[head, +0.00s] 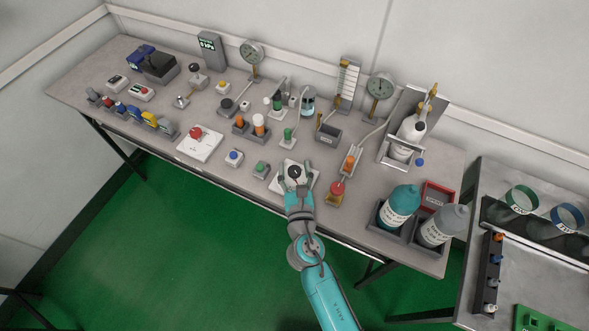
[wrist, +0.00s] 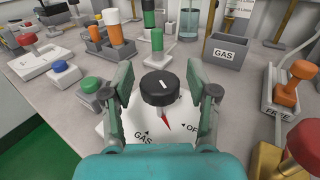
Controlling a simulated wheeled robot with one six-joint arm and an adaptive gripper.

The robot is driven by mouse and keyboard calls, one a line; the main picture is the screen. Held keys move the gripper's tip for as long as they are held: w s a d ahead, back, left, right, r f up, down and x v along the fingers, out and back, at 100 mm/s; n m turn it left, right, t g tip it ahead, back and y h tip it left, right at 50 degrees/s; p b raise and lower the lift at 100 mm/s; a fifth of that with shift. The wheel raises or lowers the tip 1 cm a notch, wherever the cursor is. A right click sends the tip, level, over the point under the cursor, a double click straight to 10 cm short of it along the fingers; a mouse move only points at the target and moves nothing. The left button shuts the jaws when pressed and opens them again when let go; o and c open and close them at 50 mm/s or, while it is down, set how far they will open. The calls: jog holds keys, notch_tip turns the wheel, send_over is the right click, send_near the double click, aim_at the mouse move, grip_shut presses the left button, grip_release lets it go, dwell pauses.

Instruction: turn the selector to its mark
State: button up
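The selector is a black round knob (wrist: 158,90) with a white line on top. It stands on a white plate (wrist: 112,128) lettered "GAS" and "OF", the rest of the second word hidden. A red pointer (wrist: 166,122) below the knob points towards the near side, between the small black triangles at the two words. In the head view the knob (head: 295,171) is at the table's front edge. My gripper (wrist: 159,76) is open, one finger left and one right of the knob, with a visible gap on each side.
A blue button (wrist: 66,72) and a green button (wrist: 90,84) stand left of the selector. A grey box marked GAS (wrist: 228,55) is behind.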

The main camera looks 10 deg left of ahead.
jog(key=v, duration=1.2)
jog(key=shift+a, duration=0.1)
jog(key=shift+w+a+f+m+h, duration=0.2)
jog(key=shift+a+m+h, duration=0.55)
jog(key=shift+h, duration=0.45)
jog(key=shift+w+a+f+m+h, duration=0.1)
jog(key=shift+w+a+m+h, duration=0.1)
jog(key=shift+a+m+h, duration=0.8)
jog(key=shift+w+a+f+m+h, duration=0.2)
jog(key=shift+a+m+h, duration=0.3)
jog(key=shift+h, duration=0.9)
jog(key=w, duration=0.3)
jog(key=w+d, duration=0.1)
jog(key=w, duration=0.3)
jog(key=w+d, duration=0.1)
jog(key=w, duration=0.2)
jog(key=shift+w, duration=0.25)
jog(key=c, duration=1.2)
